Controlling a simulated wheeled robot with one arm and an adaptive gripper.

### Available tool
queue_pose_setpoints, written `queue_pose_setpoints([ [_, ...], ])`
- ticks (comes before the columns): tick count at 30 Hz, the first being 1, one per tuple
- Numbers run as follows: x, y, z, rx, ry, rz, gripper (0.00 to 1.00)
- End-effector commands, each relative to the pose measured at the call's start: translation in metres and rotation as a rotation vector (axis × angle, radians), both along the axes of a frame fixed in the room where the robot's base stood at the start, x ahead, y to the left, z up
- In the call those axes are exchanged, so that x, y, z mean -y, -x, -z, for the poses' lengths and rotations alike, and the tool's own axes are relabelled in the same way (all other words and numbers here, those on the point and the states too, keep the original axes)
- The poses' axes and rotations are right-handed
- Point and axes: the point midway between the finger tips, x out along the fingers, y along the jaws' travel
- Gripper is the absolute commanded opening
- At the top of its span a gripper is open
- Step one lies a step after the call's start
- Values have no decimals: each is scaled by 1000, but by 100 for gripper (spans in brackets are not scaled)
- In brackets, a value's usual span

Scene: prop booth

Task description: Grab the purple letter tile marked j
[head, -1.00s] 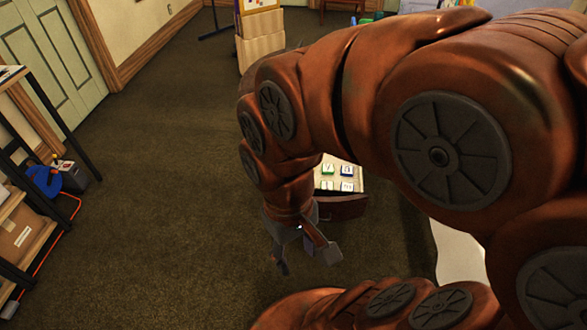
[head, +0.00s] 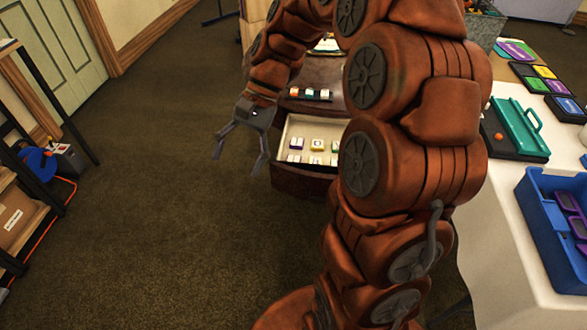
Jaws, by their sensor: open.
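My gripper (head: 237,166) is open and empty, fingers pointing down, just left of an open drawer (head: 283,134) in a dark wooden cabinet. Several small letter tiles lie in the drawer. The letters are too small to read, so I cannot tell whether the purple one is marked j. My arm hides the drawer's right side.
Small coloured pieces sit in a dark rack (head: 310,95) on the cabinet. A white table (head: 500,240) at right holds a teal tray (head: 517,128) and a blue bin (head: 540,222). A shelf (head: 25,215) stands at left. The carpet between is clear.

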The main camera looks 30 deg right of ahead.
Motion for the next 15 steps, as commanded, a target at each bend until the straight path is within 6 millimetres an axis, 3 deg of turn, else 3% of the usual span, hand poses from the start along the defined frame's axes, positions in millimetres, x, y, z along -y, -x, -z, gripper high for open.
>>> queue_pose_setpoints([
  [1, 9, -14, 15, -17, -26, 45, 76],
  [6, 38, -56, 40, -78, -115, 197, 76],
  [15, 112, -114, 96, -185, -269, 459, 76],
])
